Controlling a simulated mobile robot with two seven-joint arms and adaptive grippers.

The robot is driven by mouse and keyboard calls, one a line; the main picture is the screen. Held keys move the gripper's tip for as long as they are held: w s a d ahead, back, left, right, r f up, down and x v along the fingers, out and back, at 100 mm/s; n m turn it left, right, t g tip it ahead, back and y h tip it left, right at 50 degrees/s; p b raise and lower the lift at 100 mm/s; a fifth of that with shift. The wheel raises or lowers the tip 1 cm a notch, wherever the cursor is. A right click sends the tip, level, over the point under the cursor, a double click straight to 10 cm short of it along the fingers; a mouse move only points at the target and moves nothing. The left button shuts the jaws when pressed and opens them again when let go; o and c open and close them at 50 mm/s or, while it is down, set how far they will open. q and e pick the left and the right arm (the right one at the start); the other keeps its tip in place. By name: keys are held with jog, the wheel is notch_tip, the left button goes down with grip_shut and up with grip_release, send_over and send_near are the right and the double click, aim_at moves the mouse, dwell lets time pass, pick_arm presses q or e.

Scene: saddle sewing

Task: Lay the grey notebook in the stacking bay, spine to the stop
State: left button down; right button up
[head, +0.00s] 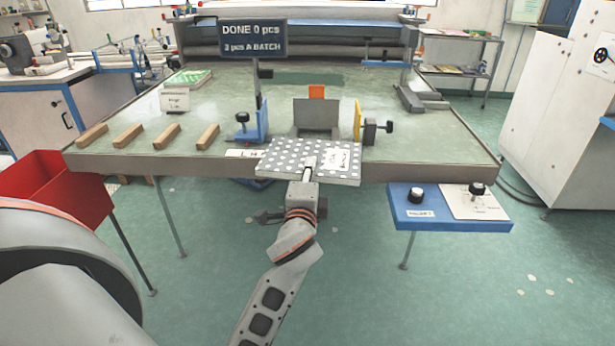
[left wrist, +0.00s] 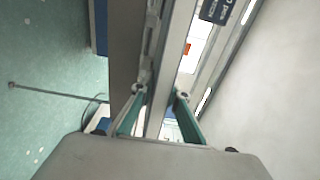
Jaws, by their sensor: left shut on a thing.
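The grey notebook (head: 290,158) has white dots and a pale label on its right part. It lies roughly flat at the front edge of the table in the head view. My left gripper (head: 309,170) is shut on its near edge. In the left wrist view, the green fingers of the left gripper (left wrist: 160,98) stand either side of a thin strip. The stacking bay is just beyond the notebook, with a grey upright plate (head: 317,114), a blue guide (head: 258,124) at left and a yellow guide (head: 357,121) at right. The notebook hides the bay's near part. I cannot tell which edge is the spine.
The green table (head: 225,105) bears several wooden blocks (head: 128,135) at left, a small card (head: 174,101) and a green dotted stack (head: 188,78). A sign (head: 252,38) stands on a post behind the blue guide. A blue control panel (head: 447,222) juts out at front right; a red bin (head: 65,200) is at left.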

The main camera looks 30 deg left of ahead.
aim_at(308, 142)
pick_arm(q)
jog(key=shift+w+a+n+g+y+b, duration=0.45)
jog(key=shift+w+a+y, duration=0.3)
jog(key=shift+a, duration=0.2)
jog(key=shift+w+a+r+n+y, duration=0.15)
jog(key=shift+w+a+n+y, duration=0.1)
jog(key=shift+a, duration=0.1)
pick_arm(e)
jog(key=shift+s+a+f, duration=0.2)
jog(key=shift+a+f, duration=0.05)
jog(key=shift+f, duration=0.5)
pick_arm(q)
jog(key=shift+s, duration=0.1)
pick_arm(e)
jog(key=shift+d, duration=0.15)
pick_arm(q)
jog(key=shift+w+a, duration=0.15)
jog(key=shift+w, duration=0.2)
jog(key=x, duration=0.9)
jog(key=shift+w+d+f, duration=0.2)
jog(key=shift+f, duration=0.05)
jog(key=shift+x, duration=1.05)
jog(key=shift+d, duration=0.1)
jog(key=shift+f, duration=0.45)
pick_arm(e)
jog(key=shift+s+f, duration=0.1)
jog(key=shift+f, duration=0.2)
